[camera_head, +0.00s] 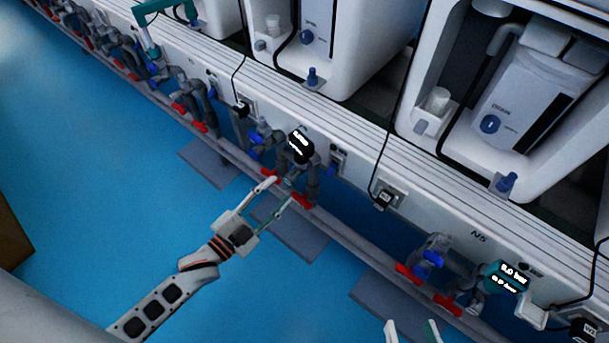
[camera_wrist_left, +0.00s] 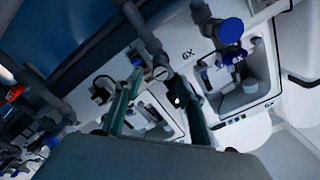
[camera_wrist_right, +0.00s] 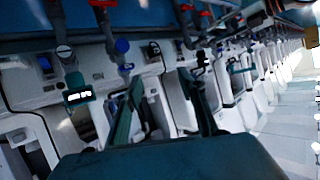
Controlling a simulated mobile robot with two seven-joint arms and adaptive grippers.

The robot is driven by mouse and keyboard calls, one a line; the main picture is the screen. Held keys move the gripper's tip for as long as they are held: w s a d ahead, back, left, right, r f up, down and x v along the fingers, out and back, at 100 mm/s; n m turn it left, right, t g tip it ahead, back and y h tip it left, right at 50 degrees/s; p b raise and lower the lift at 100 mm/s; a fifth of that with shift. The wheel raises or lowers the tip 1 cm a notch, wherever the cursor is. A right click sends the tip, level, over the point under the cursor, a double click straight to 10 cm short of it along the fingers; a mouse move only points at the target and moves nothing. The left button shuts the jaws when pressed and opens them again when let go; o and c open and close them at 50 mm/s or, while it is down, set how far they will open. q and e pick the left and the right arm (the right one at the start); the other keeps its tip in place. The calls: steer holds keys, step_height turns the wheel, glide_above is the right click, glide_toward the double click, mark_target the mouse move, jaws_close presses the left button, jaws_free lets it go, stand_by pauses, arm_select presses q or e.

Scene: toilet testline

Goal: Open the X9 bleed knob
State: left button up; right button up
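The valve group under the white panel holds a black gauge (camera_head: 300,145) with a lit display, grey pipes and red handles (camera_head: 302,201). In the left wrist view, the X9 label (camera_wrist_left: 188,53) appears upside down near a small round grey knob (camera_wrist_left: 160,73), which may be the bleed knob. My left gripper (camera_head: 276,187) is open, its fingertips close to the pipes below the gauge. In the left wrist view its fingers are on either side of the grey knob; contact cannot be told. My right gripper (camera_head: 411,328) is open and empty at the bottom edge.
Another valve group with a teal gauge (camera_head: 507,277) and blue handle (camera_head: 433,259) stands at the right, below the N5 label. A long grey rail (camera_head: 350,243) runs along the line. Black cables hang down the panel.

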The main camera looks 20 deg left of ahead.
mark_target(287, 181)
arm_select(q)
steer(key=b+x, duration=0.1)
steer(key=x, duration=0.5)
steer(key=shift+w+d, duration=0.2)
steer(key=shift+w, duration=0.45)
arm_select(e)
steer(key=shift+s+a+f+m+y, duration=0.2)
steer(key=shift+a+m, duration=0.2)
steer(key=shift+a, duration=0.15)
steer(key=shift+s+a+f+m+y, duration=0.1)
steer(key=shift+s+a+m, duration=0.05)
steer(key=shift+a+m, duration=0.3)
arm_select(q)
steer(key=shift+r, duration=0.1)
jaws_close()
